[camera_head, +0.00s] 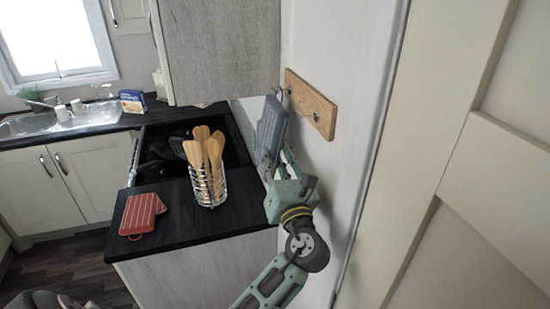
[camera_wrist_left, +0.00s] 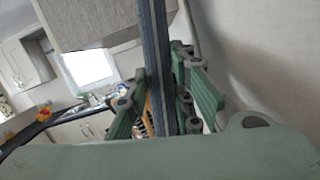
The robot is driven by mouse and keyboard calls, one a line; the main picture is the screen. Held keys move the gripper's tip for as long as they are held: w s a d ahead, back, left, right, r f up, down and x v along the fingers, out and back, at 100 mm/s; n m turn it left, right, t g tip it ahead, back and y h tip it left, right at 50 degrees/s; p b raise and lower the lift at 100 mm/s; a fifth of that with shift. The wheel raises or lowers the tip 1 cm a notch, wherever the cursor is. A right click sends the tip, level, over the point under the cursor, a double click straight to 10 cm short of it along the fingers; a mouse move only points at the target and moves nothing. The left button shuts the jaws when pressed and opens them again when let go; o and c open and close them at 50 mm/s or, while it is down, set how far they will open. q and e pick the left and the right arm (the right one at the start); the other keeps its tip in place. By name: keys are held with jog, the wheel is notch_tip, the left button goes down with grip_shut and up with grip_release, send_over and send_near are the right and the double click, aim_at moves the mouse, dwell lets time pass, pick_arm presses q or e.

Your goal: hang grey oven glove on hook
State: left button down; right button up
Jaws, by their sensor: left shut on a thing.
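The grey oven glove (camera_head: 270,132) is upright beside the wall, its top near the left hook of the wooden hook rack (camera_head: 311,104). A metal hook or loop shows at the glove's top corner; I cannot tell whether the glove is on it. My left gripper (camera_head: 279,163) is shut on the lower part of the glove. In the left wrist view the glove (camera_wrist_left: 160,62) appears edge-on between the gripper's green fingers (camera_wrist_left: 165,105). A second hook (camera_head: 316,116) at the rack's right is bare. My right gripper is not in view.
A wall cupboard (camera_head: 222,50) hangs left of the rack. A cream door panel (camera_head: 445,180) is at the right.

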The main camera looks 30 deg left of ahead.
pick_arm(q)
jog(key=c, duration=1.6)
grip_release()
jog(key=shift+o, duration=0.8)
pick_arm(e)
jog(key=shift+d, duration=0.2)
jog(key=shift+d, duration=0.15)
